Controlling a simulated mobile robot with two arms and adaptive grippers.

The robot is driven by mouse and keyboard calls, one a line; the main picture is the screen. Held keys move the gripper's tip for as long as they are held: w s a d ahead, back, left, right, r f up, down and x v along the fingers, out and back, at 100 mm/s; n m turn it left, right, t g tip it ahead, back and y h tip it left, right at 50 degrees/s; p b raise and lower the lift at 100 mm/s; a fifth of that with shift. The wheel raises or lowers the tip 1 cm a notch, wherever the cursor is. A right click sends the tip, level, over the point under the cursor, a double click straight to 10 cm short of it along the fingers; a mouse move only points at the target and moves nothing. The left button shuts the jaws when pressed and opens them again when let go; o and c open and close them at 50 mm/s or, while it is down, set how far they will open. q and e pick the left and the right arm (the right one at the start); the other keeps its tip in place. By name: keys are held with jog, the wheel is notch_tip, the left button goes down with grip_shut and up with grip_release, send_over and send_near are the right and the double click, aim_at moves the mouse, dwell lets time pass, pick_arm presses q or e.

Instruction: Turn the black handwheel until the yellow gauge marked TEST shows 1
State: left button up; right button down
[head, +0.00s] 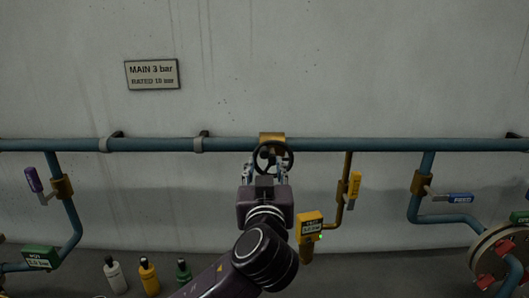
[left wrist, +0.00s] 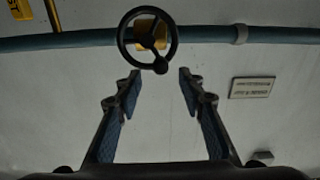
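The black handwheel (head: 286,150) sits on a brass-coloured valve body on the blue pipe, just beyond my left gripper. In the left wrist view the handwheel (left wrist: 121,39) shows whole, with its spokes and a round knob on the rim nearest the fingers. My left gripper (head: 267,172) is open; its two fingers (left wrist: 156,75) stand apart with nothing between them, and the wheel appears beyond their tips. The yellow gauge (head: 310,226) hangs right of my left wrist; its small display text is too blurred to read surely. My right gripper is not in view.
A yellow-handled valve (head: 354,185) is above the gauge. Small bottles (head: 149,276) stand low left.

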aim_at(264, 154)
pick_arm(q)
jog(key=w+p, duration=0.3)
jog(key=w, duration=0.2)
jog(key=shift+w+a+r, duration=0.1)
jog(key=shift+w, duration=1)
jog(key=shift+f, duration=0.2)
grip_shut()
